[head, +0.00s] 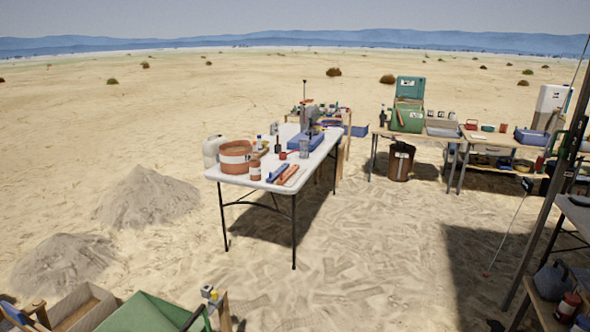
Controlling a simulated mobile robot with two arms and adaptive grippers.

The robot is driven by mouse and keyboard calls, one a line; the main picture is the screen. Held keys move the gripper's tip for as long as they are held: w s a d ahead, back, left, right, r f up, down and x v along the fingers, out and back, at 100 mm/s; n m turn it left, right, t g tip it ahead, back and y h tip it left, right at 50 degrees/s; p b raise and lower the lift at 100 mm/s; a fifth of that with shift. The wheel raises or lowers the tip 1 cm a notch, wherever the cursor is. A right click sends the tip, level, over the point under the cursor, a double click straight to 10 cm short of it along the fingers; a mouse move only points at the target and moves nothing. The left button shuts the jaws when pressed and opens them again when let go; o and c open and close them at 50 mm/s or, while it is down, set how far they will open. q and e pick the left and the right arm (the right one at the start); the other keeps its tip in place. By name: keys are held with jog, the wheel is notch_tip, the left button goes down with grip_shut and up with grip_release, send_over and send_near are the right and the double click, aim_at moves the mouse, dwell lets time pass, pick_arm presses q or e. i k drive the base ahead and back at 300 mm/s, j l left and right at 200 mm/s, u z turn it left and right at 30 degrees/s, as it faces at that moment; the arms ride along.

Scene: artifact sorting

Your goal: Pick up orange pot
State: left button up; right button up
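A wide orange pot (236,150) with a pale band stands near the left end of the white folding table (228,179). A smaller orange vessel (255,172), also with a pale band, stands in front of it to the right. Which of the two is the task's orange pot, I cannot tell for sure. Neither of my grippers shows in the head view, and nothing is seen touching either vessel.
The white jug (212,150), blue tray (300,143) and several tools crowd the table. Open sand surrounds it. Sand mounds (147,195) lie to the left, a wooden box (85,307) at bottom left, laden wooden tables (510,142) and a dark pole (547,185) right.

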aim_at(256, 171)
jog(key=i+l, duration=0.2)
jog(key=i, duration=0.65)
jog(key=i+l+z, duration=0.1)
jog(key=i, duration=0.75)
jog(key=i+l, duration=0.2)
jog(key=i, duration=0.65)
jog(key=l+z, duration=0.05)
